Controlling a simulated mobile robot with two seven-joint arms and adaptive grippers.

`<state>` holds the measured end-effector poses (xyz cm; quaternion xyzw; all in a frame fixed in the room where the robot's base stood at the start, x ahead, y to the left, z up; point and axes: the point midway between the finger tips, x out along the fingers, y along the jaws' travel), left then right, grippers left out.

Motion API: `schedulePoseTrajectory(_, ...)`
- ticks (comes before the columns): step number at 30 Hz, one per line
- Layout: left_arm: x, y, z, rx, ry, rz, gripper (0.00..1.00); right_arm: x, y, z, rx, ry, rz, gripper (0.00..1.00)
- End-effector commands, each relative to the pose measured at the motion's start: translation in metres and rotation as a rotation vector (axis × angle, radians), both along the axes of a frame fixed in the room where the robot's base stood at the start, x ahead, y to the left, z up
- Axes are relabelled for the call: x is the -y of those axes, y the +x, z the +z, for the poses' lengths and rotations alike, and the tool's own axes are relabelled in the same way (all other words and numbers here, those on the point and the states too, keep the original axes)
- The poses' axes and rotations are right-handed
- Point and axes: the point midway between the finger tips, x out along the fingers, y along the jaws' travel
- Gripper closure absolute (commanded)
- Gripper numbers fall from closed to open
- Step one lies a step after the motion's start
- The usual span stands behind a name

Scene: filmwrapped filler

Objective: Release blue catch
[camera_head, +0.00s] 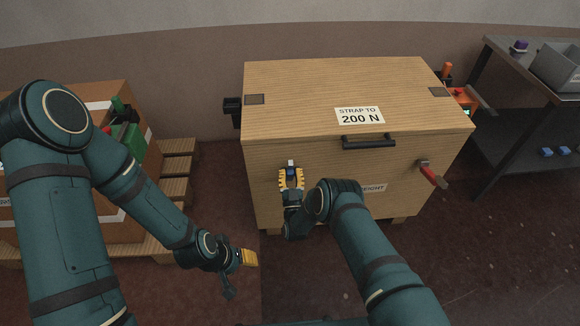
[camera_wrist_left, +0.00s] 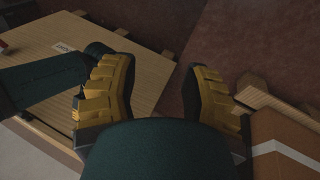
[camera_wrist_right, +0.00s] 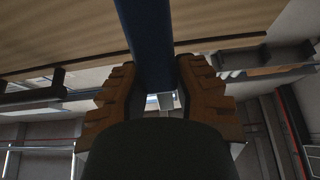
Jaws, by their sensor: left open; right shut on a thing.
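The blue catch (camera_head: 291,170) is on the left part of the wooden crate's front face (camera_head: 350,155). My right gripper (camera_head: 291,178) is at the crate front, shut on the blue catch.
A red-handled catch (camera_head: 432,174) and a black handle (camera_head: 369,142) are also on the crate front. A box on a pallet (camera_head: 175,190) stands at left. A dark bench (camera_head: 510,100) with a grey bin (camera_head: 560,68) stands at right. Floor before the crate is partly free.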

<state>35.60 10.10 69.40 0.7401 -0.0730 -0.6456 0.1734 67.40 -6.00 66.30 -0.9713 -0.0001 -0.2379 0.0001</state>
Motion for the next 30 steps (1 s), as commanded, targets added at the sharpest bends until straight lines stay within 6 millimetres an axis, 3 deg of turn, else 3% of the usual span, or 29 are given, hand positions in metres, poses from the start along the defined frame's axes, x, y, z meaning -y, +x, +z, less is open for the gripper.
schedulePoseTrajectory(9, 0.0000, 0.0000, 0.0001, 0.000, 0.000, 0.000, 0.53, 0.0001, -0.0109, -0.0079, 0.120, 0.000, 0.000, 1.00)
schedulePoseTrajectory(25, 0.0000, 0.0001, 0.0001, 0.000, 0.000, 0.000, 0.51, 0.0002, -0.0122, -0.0090, 0.140, 0.000, 0.000, 1.00)
schedulePoseTrajectory(29, 0.0007, 0.0051, -0.0015, 0.002, 0.003, -0.001, 0.96, 0.0002, -0.0122, -0.0090, 0.139, 0.000, 0.000, 1.00)
schedulePoseTrajectory(30, 0.0013, 0.0097, -0.0031, 0.002, 0.006, -0.002, 1.00, 0.0002, -0.0122, -0.0090, 0.139, 0.000, 0.000, 1.00)
